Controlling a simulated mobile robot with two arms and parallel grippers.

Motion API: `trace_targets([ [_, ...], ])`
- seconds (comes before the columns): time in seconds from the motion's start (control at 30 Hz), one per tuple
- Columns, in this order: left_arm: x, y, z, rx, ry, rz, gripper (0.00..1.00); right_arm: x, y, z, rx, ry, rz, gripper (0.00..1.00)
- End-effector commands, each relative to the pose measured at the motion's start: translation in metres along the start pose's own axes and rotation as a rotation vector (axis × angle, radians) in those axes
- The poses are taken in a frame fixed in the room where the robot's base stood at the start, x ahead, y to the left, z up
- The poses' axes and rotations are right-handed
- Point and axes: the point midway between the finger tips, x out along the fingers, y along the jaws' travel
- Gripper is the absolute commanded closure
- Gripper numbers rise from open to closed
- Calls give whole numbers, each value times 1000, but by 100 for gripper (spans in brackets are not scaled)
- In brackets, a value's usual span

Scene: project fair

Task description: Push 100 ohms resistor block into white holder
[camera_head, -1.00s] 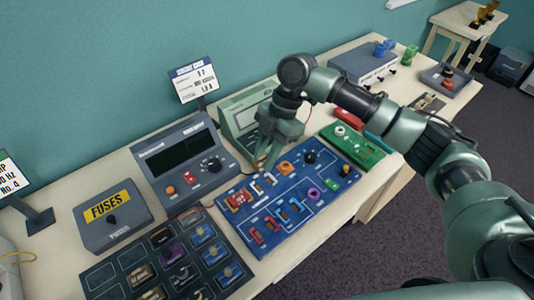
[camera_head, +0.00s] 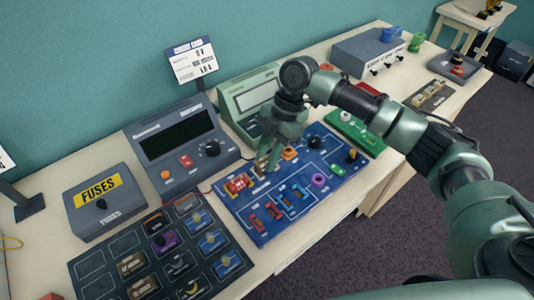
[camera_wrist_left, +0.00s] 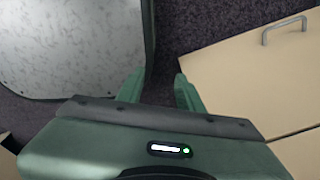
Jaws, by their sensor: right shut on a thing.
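My right gripper (camera_head: 266,166) is shut on a small block, mostly hidden between its fingers, low over the back left part of the blue circuit board (camera_head: 318,192). I cannot tell whether the block touches the board, nor read its label. A red block (camera_head: 238,184) sits on the board just left of the fingers, and an orange part (camera_head: 289,153) is just right. I cannot make out a white holder; the gripper may cover it. My left gripper (camera_wrist_left: 156,82) shows in the left wrist view, open and empty, above the floor.
A dark tray (camera_head: 105,248) of labelled blocks lies front left. The fuses box (camera_head: 105,205), a grey meter (camera_head: 178,145) and a green meter (camera_head: 245,98) stand behind. A green board (camera_head: 352,133) is to the right. A cabinet (camera_wrist_left: 245,75) is near my left gripper.

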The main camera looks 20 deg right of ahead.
Motion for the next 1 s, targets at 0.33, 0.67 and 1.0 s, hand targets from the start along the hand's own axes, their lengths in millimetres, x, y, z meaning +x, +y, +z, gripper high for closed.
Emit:
trace_targets([
  [0.33,0,0,0,-1,0,0,64,0,0,0,-1,0,0,100],
  [0.67,-4,0,-1,-1,0,0,64,-1,0,-1,0,0,0,100],
  [1.0,-9,0,-1,-1,0,0,64,-1,0,-1,0,0,1,100],
])
